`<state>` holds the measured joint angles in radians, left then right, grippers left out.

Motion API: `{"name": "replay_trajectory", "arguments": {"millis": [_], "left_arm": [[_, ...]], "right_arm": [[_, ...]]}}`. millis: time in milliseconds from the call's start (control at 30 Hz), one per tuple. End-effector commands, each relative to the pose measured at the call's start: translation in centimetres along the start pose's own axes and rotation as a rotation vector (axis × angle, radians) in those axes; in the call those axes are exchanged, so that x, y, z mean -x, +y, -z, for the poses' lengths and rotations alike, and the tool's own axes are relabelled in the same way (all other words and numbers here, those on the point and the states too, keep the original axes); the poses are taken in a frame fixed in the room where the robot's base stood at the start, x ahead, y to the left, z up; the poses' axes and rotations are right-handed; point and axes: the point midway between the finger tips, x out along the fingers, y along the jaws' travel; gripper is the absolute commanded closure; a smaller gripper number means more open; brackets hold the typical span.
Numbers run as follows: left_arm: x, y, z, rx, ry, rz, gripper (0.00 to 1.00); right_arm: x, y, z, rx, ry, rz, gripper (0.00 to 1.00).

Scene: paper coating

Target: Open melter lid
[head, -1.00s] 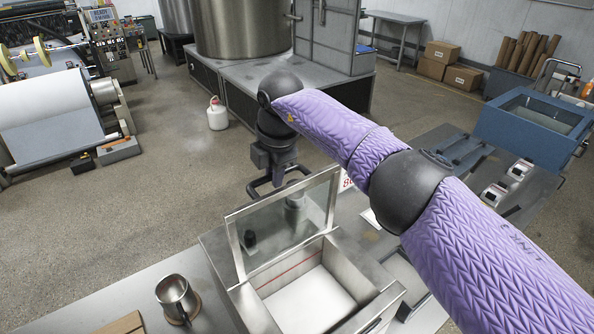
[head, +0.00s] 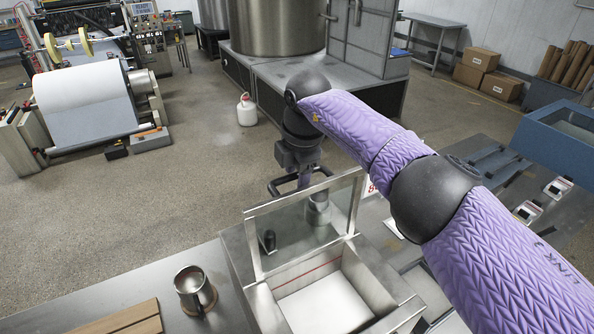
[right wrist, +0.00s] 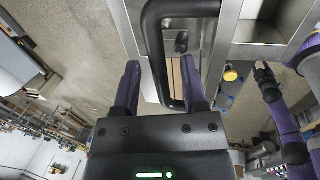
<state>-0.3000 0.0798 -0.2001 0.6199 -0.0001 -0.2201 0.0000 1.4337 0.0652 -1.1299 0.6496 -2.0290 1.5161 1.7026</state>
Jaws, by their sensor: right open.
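The melter (head: 262,306) is a steel box with a pale floor and a red line inside its wall. Its framed, see-through lid (head: 250,243) stands raised, tilted up at the back. A black loop handle (head: 276,188) shows behind the lid's top edge; it is large in the right wrist view (right wrist: 152,45). My right gripper (right wrist: 160,82) is open, its two purple fingers on either side of the handle's near bar. In the head view its fingers are partly hidden behind the lid. My other purple arm shows small in the right wrist view; its jaws are too small to read.
A steel cup (head: 191,287) on a round coaster and a wooden board (head: 125,320) are on the counter left of the melter. A blue bin (head: 560,140) is at the right. A white jug (head: 246,112) stands on the floor beyond.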

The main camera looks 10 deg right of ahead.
Motion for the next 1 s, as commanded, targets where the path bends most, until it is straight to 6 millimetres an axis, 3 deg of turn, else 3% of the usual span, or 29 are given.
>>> {"name": "replay_trajectory", "arguments": {"millis": [133, 300, 500, 1000], "left_arm": [[1.3, -0.1, 0.1, 0.000, 0.000, 0.000, 0.41], [5.3, -0.1, 0.5, 0.000, 0.001, 0.001, 0.41], [7.2, -0.2, 0.7, 0.000, 0.001, 0.001, 0.41], [7.2, -0.2, 0.7, 0.000, 0.003, 0.001, 0.41]], "right_arm": [[1.4, 0.1, 0.0, 0.001, 0.000, -0.001, 0.45], [6.3, 0.2, -0.1, 0.002, -0.001, -0.002, 0.45], [9.6, 0.1, -0.1, 0.000, -0.001, -0.001, 0.45], [9.9, 0.0, 0.0, 0.000, 0.000, 0.000, 0.45]]}}
